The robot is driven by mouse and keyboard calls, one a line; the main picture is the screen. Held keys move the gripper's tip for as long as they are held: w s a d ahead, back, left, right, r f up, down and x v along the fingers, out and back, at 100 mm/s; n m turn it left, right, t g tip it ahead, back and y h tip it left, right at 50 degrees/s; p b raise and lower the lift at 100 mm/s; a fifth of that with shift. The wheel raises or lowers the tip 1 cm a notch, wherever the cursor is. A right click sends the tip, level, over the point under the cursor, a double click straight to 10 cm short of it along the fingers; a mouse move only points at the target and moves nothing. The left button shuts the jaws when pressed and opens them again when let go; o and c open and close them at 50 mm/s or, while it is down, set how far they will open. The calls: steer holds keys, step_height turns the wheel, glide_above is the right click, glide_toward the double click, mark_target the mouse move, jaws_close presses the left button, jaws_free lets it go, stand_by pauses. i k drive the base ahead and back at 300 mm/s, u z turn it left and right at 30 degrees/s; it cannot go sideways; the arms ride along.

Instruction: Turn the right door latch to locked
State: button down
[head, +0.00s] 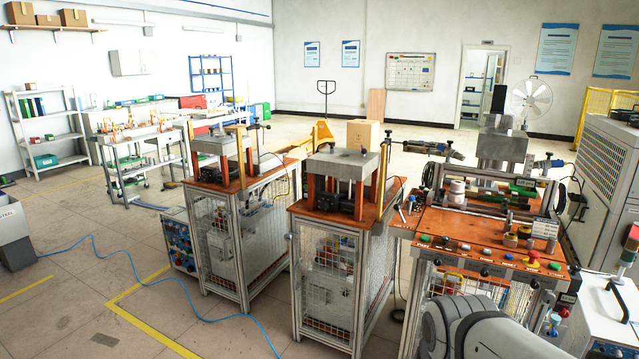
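The workstation (470,232) with an orange top stands at the right, with coloured buttons and a red emergency stop (533,256) along its front edge. Small dark knobs (485,271) show on the frame below that edge. I cannot tell whether any of them is the right door latch, or how it is turned. My grey arm link (468,328) covers much of the lower front of this workstation. My gripper is out of view.
Two caged stations with orange tops, a middle one (335,280) and a left one (232,235), stand to the left. A blue hose (150,262) lies on the floor at left. A white cabinet (607,310) is close at lower right. Floor at lower left is mostly clear.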

mark_target(548, 298)
steer(key=z, duration=0.9)
steer(key=i, duration=1)
steer(key=z, duration=0.9)
steer(key=k, duration=0.8)
steer(key=u, duration=0.3)
steer(key=i, duration=0.5)
